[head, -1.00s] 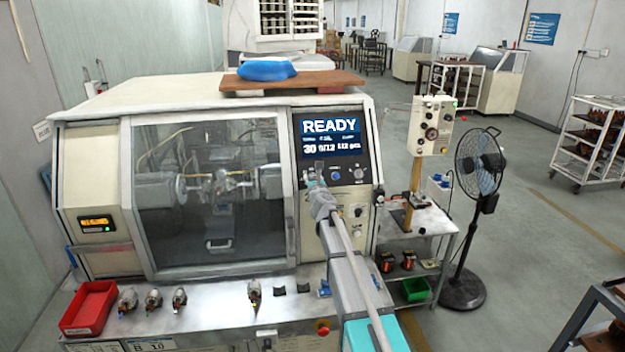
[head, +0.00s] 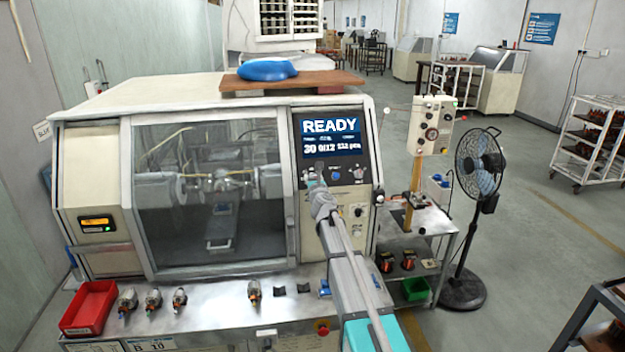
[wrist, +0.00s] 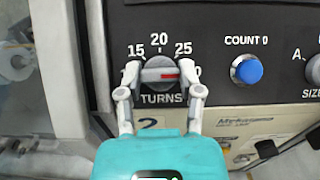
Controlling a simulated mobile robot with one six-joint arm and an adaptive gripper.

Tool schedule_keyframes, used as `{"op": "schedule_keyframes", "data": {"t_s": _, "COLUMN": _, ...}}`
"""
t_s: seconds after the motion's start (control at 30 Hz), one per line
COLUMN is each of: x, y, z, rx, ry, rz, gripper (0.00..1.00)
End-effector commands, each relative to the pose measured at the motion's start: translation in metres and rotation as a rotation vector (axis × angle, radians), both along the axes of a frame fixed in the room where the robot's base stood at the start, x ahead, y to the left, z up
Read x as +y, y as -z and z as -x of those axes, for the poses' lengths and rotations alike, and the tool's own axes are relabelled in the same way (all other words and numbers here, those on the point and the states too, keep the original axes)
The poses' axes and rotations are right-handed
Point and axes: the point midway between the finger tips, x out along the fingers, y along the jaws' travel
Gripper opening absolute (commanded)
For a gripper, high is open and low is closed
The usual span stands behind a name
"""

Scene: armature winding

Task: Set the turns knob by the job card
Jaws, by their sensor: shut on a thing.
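The turns knob (wrist: 158,63) is a round grey dial with a red pointer on the machine's control panel. Its pointer lies about level, to the right, below the 25 mark. The marks 15, 20 and 25 show; my right finger covers the scale beside the pointer tip. My gripper (wrist: 160,76) is shut on the knob, one finger on each side. In the head view my gripper (head: 315,184) reaches the panel below the screen (head: 331,137), which reads READY and 30. A card (head: 150,344) reading B 10 is on the bench front; its small print is unreadable.
A blue COUNT 0 button (wrist: 246,70) sits right of the knob, with a size selector (wrist: 313,69) at the right edge. The winding machine's window (head: 210,190) is closed. A red tray (head: 88,306) and several armatures (head: 153,300) stand on the bench.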

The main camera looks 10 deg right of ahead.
Motion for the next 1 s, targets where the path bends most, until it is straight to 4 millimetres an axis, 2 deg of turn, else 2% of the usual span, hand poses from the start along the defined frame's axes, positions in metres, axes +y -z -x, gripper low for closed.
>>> {"op": "schedule_keyframes", "data": {"t_s": 0.6, "x": 0.0004, "y": 0.0000, "z": 0.0000, "rx": 0.000, "ry": 0.000, "rz": 0.000, "gripper": 0.00}}
{"op": "schedule_keyframes", "data": {"t_s": 0.63, "x": 0.0004, "y": 0.0000, "z": 0.0000, "rx": 0.000, "ry": 0.000, "rz": 0.000, "gripper": 0.51}}
{"op": "schedule_keyframes", "data": {"t_s": 1.0, "x": 0.0006, "y": 0.0000, "z": 0.0012, "rx": 0.000, "ry": -0.001, "rz": 0.000, "gripper": 0.51}}
